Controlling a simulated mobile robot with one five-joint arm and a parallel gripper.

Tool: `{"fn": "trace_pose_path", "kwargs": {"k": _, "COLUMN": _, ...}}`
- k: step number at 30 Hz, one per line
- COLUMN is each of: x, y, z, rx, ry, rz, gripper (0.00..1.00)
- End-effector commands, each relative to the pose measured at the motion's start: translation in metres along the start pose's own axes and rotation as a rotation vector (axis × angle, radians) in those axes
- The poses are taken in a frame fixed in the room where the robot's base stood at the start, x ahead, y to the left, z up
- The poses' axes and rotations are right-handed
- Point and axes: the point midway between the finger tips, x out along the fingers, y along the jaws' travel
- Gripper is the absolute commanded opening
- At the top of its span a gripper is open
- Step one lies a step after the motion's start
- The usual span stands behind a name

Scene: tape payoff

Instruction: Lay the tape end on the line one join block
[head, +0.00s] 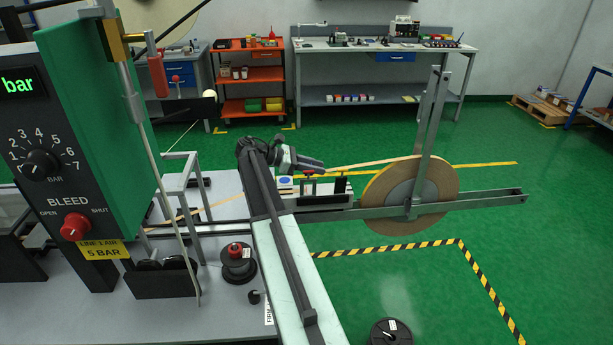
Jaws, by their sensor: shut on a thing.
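A large tan tape reel (377,188) with a grey hub stands upright on a long grey arm at the right. A pale strip of tape (365,163) runs from the top of the reel leftward to my gripper (318,167). My gripper is shut on the tape end, though the fingers are small and dark here. Below it is what looks like the join block (322,202), a grey bed with dark upright pieces and a red-topped part. My gripper appears above the block; the exact gap cannot be told.
A green control panel (95,130) labelled line 1 air fills the left. A spool with a red top (238,263) stands on the grey bench (215,315). A dark spool (390,333) is at the bottom.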

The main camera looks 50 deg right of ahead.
Motion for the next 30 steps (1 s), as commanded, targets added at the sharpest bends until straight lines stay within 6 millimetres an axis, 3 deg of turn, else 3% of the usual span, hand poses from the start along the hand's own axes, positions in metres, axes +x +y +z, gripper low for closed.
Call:
{"fn": "trace_pose_path", "kwargs": {"k": 1, "x": 0.002, "y": 0.0, "z": -0.008, "rx": 0.0, "ry": 0.0, "rz": 0.001, "gripper": 0.0}}
{"fn": "trace_pose_path", "kwargs": {"k": 11, "x": 0.002, "y": 0.0, "z": -0.014, "rx": -0.001, "ry": 0.0, "rz": 0.004, "gripper": 0.0}}
{"fn": "trace_pose_path", "kwargs": {"k": 24, "x": 0.019, "y": 0.0, "z": -0.06, "rx": -0.001, "ry": 0.0, "rz": 0.004, "gripper": 0.0}}
{"fn": "trace_pose_path", "kwargs": {"k": 30, "x": 0.019, "y": 0.0, "z": -0.062, "rx": -0.001, "ry": 0.0, "rz": 0.004, "gripper": 0.0}}
